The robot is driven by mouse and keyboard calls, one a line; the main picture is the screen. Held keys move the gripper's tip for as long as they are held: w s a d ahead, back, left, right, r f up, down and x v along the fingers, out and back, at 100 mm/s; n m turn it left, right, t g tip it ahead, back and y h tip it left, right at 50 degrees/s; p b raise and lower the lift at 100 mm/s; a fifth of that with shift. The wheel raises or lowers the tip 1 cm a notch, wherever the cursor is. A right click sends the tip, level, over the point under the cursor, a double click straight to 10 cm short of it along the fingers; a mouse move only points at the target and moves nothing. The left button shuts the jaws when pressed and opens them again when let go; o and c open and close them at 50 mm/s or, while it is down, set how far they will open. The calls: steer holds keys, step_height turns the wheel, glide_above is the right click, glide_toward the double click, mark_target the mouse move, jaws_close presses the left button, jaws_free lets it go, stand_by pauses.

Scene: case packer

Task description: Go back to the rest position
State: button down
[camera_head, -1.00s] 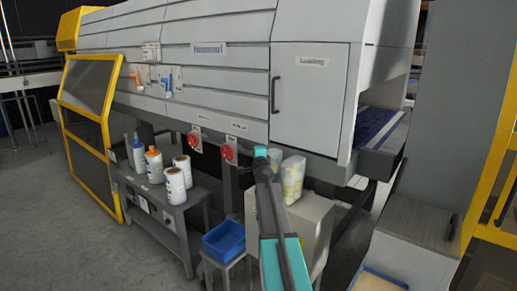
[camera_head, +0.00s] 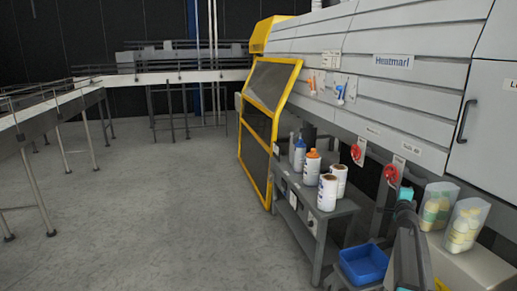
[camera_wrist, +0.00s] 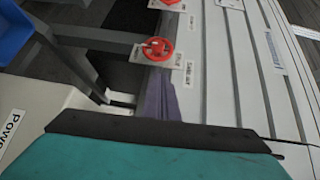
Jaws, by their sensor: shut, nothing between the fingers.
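My arm (camera_head: 408,245) stands at the lower right of the head view, with a teal joint (camera_head: 405,196) near its top. A teal and black part of my own arm fills the bottom of the wrist view (camera_wrist: 150,155). My gripper is shut and holds nothing; its fingertips cannot be made out clearly. The arm's upper end shows in front of the grey machine (camera_head: 420,90), close to two clear bags of pale items (camera_head: 437,207) in the picture. Whether it touches anything cannot be told.
A blue bin (camera_head: 362,262) stands by my arm. A grey table (camera_head: 335,215) holds bottles (camera_head: 311,168) and white rolls (camera_head: 327,192). Red switches (camera_head: 391,174) are on the machine, one in the wrist view (camera_wrist: 158,48). Floor (camera_head: 150,210) at left is open, bounded by a conveyor (camera_head: 40,108).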

steer(key=s+a+f+n+g+y, duration=0.1)
steer(key=a+f+n+y, duration=0.1)
steer(key=a+f, duration=1)
steer(key=s+a+f+n+g+y, duration=0.1)
steer(key=a+f+n+g+y, duration=0.15)
steer(key=a+f, duration=0.95)
steer(key=s+a+f+n+g+y, duration=0.2)
steer(key=s+a+f, duration=0.5)
steer(key=f, duration=0.4)
steer(key=s+a+f+n+g+y, duration=0.2)
steer(key=s+a+f+n, duration=0.1)
steer(key=s+a+f, duration=0.65)
steer(key=s+a+f+n+g, duration=0.3)
steer(key=s+f, duration=0.4)
steer(key=s, duration=0.4)
steer(key=s+a+f+n+g, duration=0.35)
steer(key=s+f, duration=0.35)
steer(key=s, duration=0.5)
steer(key=s+d+r+n+g, duration=0.1)
steer(key=s+n+g, duration=0.2)
steer(key=s, duration=0.7)
steer(key=s+d+r+n+g+h, duration=0.1)
steer(key=s+n+g, duration=0.3)
steer(key=s, duration=0.7)
steer(key=shift+s+d+r, duration=0.3)
steer(key=shift+d+r, duration=0.15)
steer(key=shift+d, duration=0.3)
